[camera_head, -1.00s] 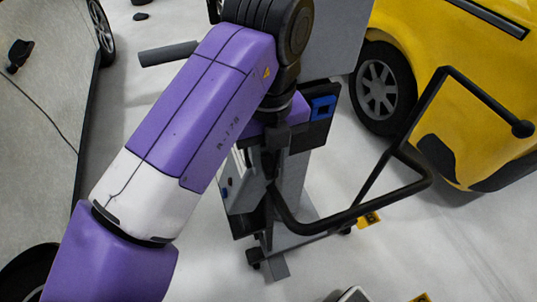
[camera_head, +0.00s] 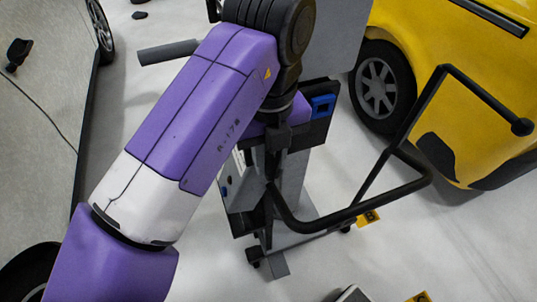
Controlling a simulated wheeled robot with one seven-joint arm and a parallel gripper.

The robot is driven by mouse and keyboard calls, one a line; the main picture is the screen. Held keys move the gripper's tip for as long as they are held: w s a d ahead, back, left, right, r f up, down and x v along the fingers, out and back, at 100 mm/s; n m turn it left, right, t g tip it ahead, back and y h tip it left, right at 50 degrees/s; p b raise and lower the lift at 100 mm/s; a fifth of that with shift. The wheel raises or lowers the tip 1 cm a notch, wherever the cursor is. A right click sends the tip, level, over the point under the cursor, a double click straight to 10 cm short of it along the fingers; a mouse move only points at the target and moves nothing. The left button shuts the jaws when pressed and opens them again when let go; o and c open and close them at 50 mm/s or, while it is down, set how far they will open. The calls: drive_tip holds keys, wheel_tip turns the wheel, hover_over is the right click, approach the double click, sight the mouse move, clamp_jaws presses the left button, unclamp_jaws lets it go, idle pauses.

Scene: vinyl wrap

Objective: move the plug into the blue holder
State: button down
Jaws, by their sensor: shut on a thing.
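The blue holder (camera_head: 322,105) sits at the right end of a dark tray on top of a grey wheeled stand, in the middle of the head view. My purple and white arm reaches over from the lower left and bends down at the stand. My gripper (camera_head: 276,145) is small and dark here, left of and a little below the blue holder, over the near side of the tray. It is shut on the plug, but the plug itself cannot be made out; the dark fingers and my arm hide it.
The stand has a black tubular handle (camera_head: 360,205) sticking out to the right. A yellow car (camera_head: 455,100) stands at the right and a grey car (camera_head: 45,100) at the left. Yellow markers (camera_head: 368,218) lie on the floor. The pale floor between is mostly clear.

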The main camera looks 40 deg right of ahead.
drive_tip(key=shift+s+a, duration=0.15)
drive_tip(key=shift+s, duration=0.3)
drive_tip(key=s+a, duration=0.2)
drive_tip(key=s, duration=0.4)
drive_tip(key=shift+s, duration=0.25)
idle(1.0)
drive_tip(key=shift+a, duration=0.1)
